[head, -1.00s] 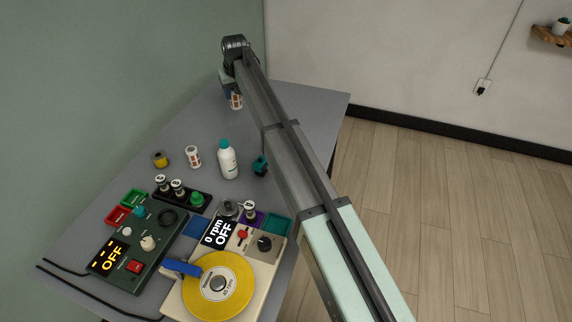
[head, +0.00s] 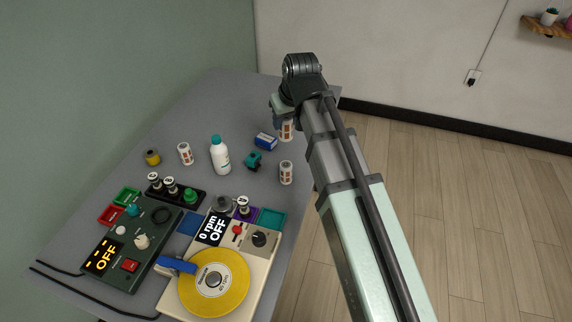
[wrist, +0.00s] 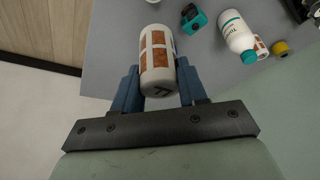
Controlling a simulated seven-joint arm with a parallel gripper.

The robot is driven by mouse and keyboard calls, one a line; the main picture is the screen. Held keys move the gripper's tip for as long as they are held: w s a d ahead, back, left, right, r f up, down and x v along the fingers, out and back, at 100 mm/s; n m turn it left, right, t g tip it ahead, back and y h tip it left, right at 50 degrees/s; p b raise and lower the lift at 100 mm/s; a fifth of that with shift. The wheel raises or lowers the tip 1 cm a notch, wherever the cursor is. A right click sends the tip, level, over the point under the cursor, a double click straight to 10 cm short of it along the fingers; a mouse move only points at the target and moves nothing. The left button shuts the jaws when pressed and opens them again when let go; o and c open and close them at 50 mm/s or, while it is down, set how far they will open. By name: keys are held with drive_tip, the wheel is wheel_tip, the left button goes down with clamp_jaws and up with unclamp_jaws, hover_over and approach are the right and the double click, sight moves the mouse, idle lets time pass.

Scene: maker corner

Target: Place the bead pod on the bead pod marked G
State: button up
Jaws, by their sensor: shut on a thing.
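My gripper (wrist: 158,90) is shut on a bead pod (wrist: 157,60), a white cylinder with orange-brown windows and a dark mark on its near end. In the head view this pod (head: 286,131) hangs below my gripper near the table's far right edge. A second similar pod (head: 286,173) stands upright on the table near the right edge, nearer the camera than the held one. A third pod (head: 185,154) stands left of the white bottle and shows partly behind the bottle in the wrist view (wrist: 261,47). I cannot read which pod is marked G.
The white bottle (head: 220,155) with a teal cap, a teal object (head: 254,159) and a blue box (head: 265,141) stand between the pods. A yellow spool (head: 152,157) is at left. A black rack (head: 181,197), control box and turntable fill the front. The far table is clear.

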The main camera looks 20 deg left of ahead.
drive_tip(key=shift+s+d+f, duration=0.15)
drive_tip(key=shift+s, duration=0.2)
drive_tip(key=shift+f+n, duration=0.3)
drive_tip(key=shift+f, duration=0.1)
hover_over(286, 164)
drive_tip(key=shift+f, duration=4.6)
drive_tip(key=shift+s+f, duration=0.1)
drive_tip(key=shift+f, duration=0.05)
drive_tip(key=o, duration=1.1)
drive_tip(key=shift+c, duration=0.2)
drive_tip(key=v, duration=1.2)
drive_tip(key=shift+d, duration=0.1)
